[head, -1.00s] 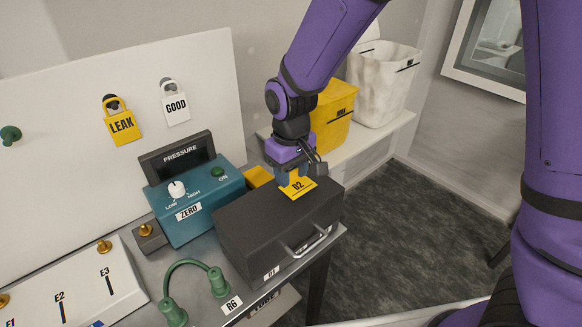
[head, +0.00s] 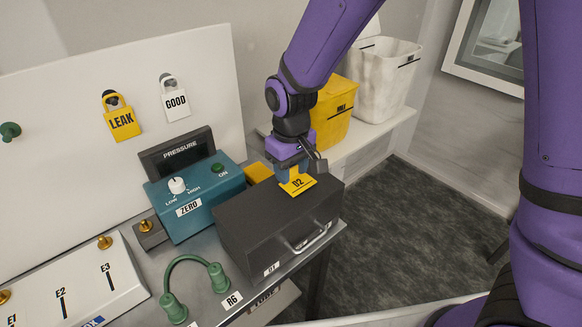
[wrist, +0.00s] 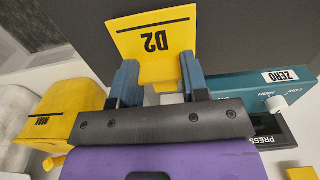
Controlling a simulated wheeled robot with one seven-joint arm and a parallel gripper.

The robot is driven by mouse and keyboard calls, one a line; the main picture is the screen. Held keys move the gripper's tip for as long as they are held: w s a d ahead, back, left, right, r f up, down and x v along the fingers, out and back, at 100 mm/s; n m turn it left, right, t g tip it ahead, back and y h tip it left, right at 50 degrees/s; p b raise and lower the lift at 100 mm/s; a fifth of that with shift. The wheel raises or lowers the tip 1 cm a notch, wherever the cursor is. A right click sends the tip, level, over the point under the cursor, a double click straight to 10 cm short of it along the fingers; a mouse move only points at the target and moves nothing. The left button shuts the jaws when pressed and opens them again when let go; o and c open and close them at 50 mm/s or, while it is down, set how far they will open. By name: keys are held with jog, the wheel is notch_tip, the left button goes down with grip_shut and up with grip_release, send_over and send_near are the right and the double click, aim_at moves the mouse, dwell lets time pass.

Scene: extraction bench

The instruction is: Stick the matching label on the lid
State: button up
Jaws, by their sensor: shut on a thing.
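My gripper (head: 292,176) is shut on a yellow label (head: 299,184) marked D2. The label also shows in the wrist view (wrist: 155,40), upside down there, its tab between the two blue fingers (wrist: 156,85). It is over the top of the dark grey case lid (head: 250,209), toward its back right part. I cannot tell whether it touches the lid. The case is closed, with a metal handle (head: 309,238) and a small white tag (head: 271,269) on its front that seems to read D1.
A teal pressure box (head: 195,200) stands left of the case. A green hose loop (head: 191,260) is in front. LEAK (head: 122,121) and GOOD (head: 176,105) tags hang on the white board. Yellow (head: 333,110) and white (head: 382,85) bins stand behind. Most of the lid is bare.

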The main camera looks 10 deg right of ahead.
jog(key=shift+f, duration=0.45)
dwell(1.1)
jog(key=o, duration=1)
jog(key=shift+c, duration=0.2)
jog(key=shift+r, duration=0.15)
notch_tip(320, 180, up, 11)
jog(key=shift+f, duration=0.2)
jog(key=shift+c, duration=0.5)
